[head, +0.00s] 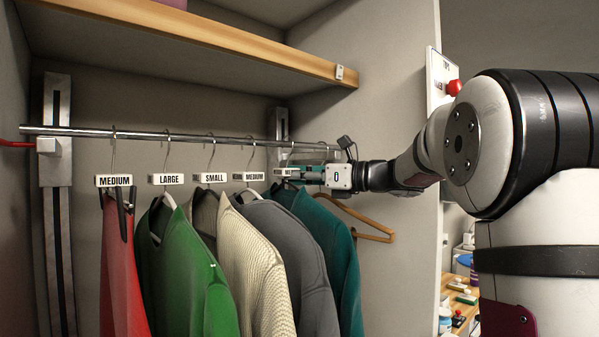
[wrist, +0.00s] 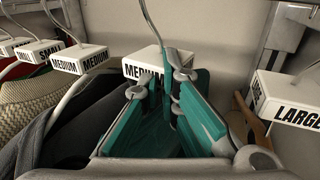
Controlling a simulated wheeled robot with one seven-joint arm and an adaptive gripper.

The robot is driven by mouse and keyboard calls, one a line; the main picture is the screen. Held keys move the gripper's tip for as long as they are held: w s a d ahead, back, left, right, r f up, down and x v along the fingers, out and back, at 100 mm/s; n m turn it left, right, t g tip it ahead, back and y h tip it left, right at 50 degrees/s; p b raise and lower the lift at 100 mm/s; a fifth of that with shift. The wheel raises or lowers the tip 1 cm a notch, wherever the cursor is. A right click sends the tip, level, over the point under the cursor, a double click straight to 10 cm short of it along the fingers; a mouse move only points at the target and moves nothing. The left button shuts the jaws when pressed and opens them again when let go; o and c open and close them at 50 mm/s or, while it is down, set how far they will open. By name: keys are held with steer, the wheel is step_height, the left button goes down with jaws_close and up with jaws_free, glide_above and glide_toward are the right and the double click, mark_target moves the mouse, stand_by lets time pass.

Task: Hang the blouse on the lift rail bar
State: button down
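The teal blouse (head: 341,262) hangs at the right end of the row of clothes, on a hanger with a wire hook and a white MEDIUM tag. In the head view, my gripper (head: 292,174) is at this hanger's neck, just below the rail bar (head: 215,139). In the wrist view, my gripper (wrist: 165,84) has its fingertips on either side of the hook's lower end, close to the MEDIUM tag (wrist: 150,64). Whether the fingers press on the hanger cannot be told.
Left of the blouse hang a dark grey garment (head: 292,255), a cream knit (head: 250,262), a green one (head: 185,270) and a red one (head: 118,270). An empty wooden hanger (head: 372,226) is on the right, close to the side wall. A shelf (head: 215,38) is above.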

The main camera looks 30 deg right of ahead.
steer(key=shift+a+f, duration=0.1)
steer(key=c, duration=1.7)
jaws_free()
steer(key=v, duration=1.2)
steer(key=shift+f, duration=0.1)
